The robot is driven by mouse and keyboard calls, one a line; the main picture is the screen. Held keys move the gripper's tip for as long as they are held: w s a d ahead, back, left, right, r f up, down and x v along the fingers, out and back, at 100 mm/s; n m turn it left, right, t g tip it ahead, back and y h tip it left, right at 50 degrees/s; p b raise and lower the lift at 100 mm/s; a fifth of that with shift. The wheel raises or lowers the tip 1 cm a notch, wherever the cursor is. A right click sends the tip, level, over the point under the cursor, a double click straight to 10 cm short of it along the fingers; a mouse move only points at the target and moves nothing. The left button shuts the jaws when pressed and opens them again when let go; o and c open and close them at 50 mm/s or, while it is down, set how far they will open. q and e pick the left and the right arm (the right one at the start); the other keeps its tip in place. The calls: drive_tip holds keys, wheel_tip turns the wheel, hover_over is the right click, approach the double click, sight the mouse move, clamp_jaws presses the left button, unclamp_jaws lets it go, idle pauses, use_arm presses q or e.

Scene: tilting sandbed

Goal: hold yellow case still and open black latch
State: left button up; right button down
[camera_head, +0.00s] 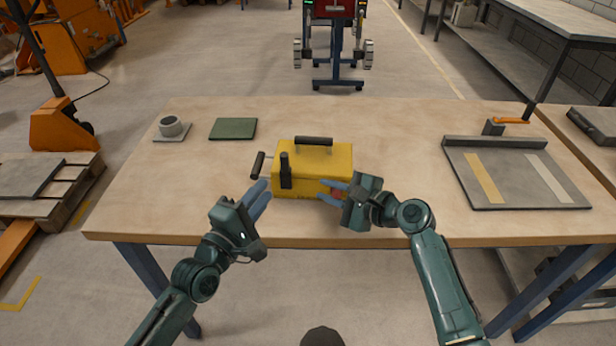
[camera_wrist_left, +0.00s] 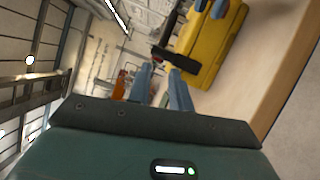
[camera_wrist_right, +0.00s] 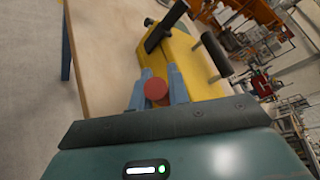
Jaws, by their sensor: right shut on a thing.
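The yellow case (camera_head: 330,155) stands on the wooden table with a black carry handle (camera_head: 314,141) on top. The black latch (camera_head: 286,171) stands upright on its front face, left of the middle. A red round knob (camera_wrist_right: 156,89) sits low on the front right. My right gripper (camera_head: 327,190) is shut on the red knob, its fingers on either side. My left gripper (camera_head: 262,195) is open and empty, in front of and left of the latch. In the left wrist view its fingertips (camera_wrist_left: 160,78) are apart, short of a black bar by the case.
A black side handle (camera_head: 259,165) sticks out at the case's left end. A grey cup (camera_head: 171,126) and a green pad (camera_head: 233,129) lie at the back left. A grey board (camera_head: 508,180) with stripes lies at the right. The table front left is clear.

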use_arm(q)
drive_tip(key=w+m+h, duration=0.1)
drive_tip(key=w+m+g+h, duration=0.1)
drive_tip(key=w+m+h, duration=0.1)
drive_tip(key=shift+w+d+r+g, duration=0.15)
drive_tip(key=shift+r+g, duration=0.15)
drive_tip(key=shift+r, duration=0.1)
clamp_jaws()
drive_tip(key=w+a+m+g+h, duration=0.1)
drive_tip(key=w+a+m, duration=0.1)
drive_tip(key=a, duration=0.5)
drive_tip(key=shift+w+a+f+g, duration=0.2)
drive_tip(key=shift+w+a+g, duration=0.2)
drive_tip(key=shift+w, duration=0.2)
